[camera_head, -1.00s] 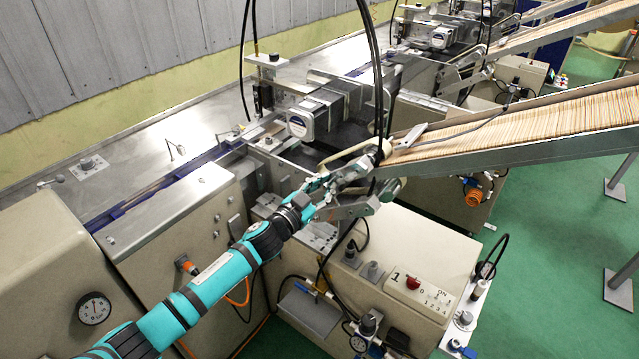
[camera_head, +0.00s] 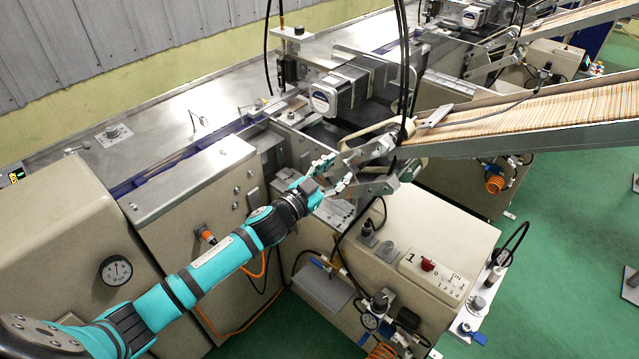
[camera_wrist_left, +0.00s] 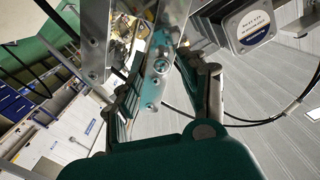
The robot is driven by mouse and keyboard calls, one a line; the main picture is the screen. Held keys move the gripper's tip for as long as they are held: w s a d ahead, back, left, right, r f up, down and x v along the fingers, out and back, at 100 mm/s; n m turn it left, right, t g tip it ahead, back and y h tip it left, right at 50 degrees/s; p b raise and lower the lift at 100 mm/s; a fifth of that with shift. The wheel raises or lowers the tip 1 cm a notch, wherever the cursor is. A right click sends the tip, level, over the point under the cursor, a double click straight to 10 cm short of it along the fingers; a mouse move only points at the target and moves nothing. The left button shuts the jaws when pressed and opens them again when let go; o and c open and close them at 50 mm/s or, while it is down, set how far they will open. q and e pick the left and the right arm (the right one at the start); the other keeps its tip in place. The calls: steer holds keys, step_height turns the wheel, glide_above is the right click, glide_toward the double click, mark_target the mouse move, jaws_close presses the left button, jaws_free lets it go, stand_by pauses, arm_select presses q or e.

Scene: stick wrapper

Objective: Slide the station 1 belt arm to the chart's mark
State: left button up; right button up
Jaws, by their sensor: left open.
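The station 1 belt arm (camera_head: 372,149), a metal linkage with a cream belt (camera_head: 366,129), sits at the low end of the stick chute. My left gripper (camera_head: 334,176) is open, its teal fingers just left of the arm's metal plates. Whether a finger touches the arm is unclear. In the left wrist view the gripper (camera_wrist_left: 165,85) has its fingers spread, with metal bars (camera_wrist_left: 172,28) beyond. No chart can be made out. My right gripper is not in view.
A cream control box with a red knob (camera_head: 428,264) and a "1" stands below the arm. The stick-filled chute (camera_head: 530,118) slopes up to the right. Black cables (camera_head: 404,60) hang by the arm. A boxy motor (camera_head: 322,100) is above left. Green floor is open at right.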

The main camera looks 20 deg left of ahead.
arm_select(q)
steer(key=v, duration=0.7)
steer(key=shift+s, duration=0.35)
steer(key=shift+r, duration=0.1)
steer(key=s+a+f+n+g+y, duration=0.2)
steer(key=a+f, duration=0.1)
steer(key=f, duration=0.8)
steer(key=s+a+f+n+g+y, duration=0.1)
steer(key=s+a+f+g+y, duration=0.15)
steer(key=f, duration=0.85)
steer(key=s+a+f+n+g+y+b, duration=0.1)
steer(key=s+f, duration=0.4)
steer(key=f, duration=0.3)
steer(key=s+a+f+g, duration=0.1)
steer(key=s+f+g, duration=0.1)
steer(key=s+f, duration=0.5)
steer(key=s+d+f+g, duration=0.2)
steer(key=s+f, duration=0.5)
steer(key=s, duration=0.4)
steer(key=s+d+f+g+b, duration=0.1)
steer(key=s+d+f+g, duration=0.1)
steer(key=s+f, duration=0.4)
steer(key=s+d+f+n+g, duration=0.1)
steer(key=s+f+g, duration=0.3)
steer(key=s, duration=1.1)
step_height(320, 180, down, 4)
steer(key=shift+s+d+r+y, duration=0.15)
steer(key=shift+s+d+y, duration=0.2)
steer(key=shift+s+d, duration=0.1)
